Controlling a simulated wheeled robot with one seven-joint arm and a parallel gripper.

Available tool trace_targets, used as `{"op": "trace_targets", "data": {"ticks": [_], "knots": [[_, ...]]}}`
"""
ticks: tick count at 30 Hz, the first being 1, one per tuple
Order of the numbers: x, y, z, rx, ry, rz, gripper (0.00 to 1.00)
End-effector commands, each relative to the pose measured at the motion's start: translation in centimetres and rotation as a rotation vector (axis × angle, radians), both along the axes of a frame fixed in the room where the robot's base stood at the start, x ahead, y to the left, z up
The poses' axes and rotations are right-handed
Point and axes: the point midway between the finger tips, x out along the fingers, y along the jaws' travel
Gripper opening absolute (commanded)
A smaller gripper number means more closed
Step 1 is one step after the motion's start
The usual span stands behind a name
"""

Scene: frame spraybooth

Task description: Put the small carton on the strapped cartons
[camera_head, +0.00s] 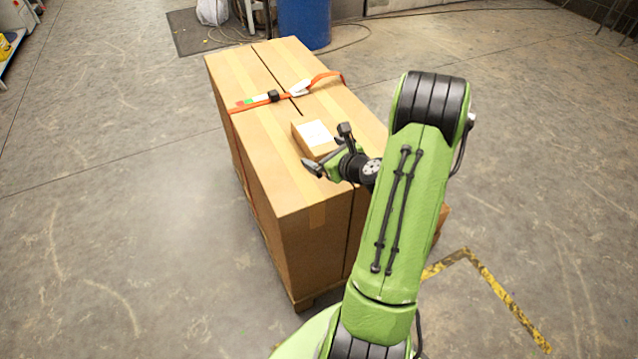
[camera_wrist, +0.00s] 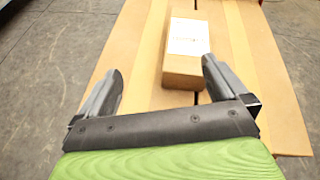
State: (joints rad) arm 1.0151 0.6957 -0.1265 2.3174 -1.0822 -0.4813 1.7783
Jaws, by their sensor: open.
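The small carton (camera_head: 316,138) is a brown box with a white label on its top. It rests on the strapped cartons (camera_head: 265,165), two big brown cartons side by side with an orange strap across their tops. My gripper (camera_head: 328,150) is at the near end of the small carton, low over the big cartons' tops. In the wrist view my gripper (camera_wrist: 163,80) is open, and the small carton (camera_wrist: 184,70) lies ahead, close to the right finger. Nothing is between the fingers that I can make out as gripped. Part of the small carton is hidden by my gripper in the head view.
The orange strap (camera_head: 262,101) with its buckle crosses the tops behind the small carton. The strapped cartons stand on a wooden pallet (camera_head: 303,301). A blue barrel (camera_head: 304,22) stands behind. Yellow-black tape (camera_head: 490,285) marks the floor at right.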

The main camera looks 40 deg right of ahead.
Motion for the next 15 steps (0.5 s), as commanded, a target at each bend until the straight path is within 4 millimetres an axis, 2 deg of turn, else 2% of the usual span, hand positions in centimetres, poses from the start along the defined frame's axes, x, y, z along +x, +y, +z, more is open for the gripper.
{"op": "trace_targets", "data": {"ticks": [1,2,3,5,6,7,9,11,12,15], "knots": [[1.2,3.3,1.9,-0.139,0.031,0.154,1.0],[1.7,5.4,2.9,-0.242,0.06,0.264,1.0],[1.9,8.5,4.1,-0.389,0.099,0.417,1.0],[1.4,12.7,5.7,-0.616,0.148,0.643,1.0],[0.7,15.4,6.7,-0.769,0.177,0.791,1.0],[-0.1,17.2,7.4,-0.887,0.197,0.901,1.0],[-2.6,20.9,9.0,-1.16,0.233,1.151,1.0],[-5.4,23.3,10.3,-1.387,0.257,1.348,1.0],[-7.5,24.5,11.1,-1.532,0.267,1.472,1.0],[-12.9,26.2,12.9,-1.853,0.281,1.741,1.0]]}}
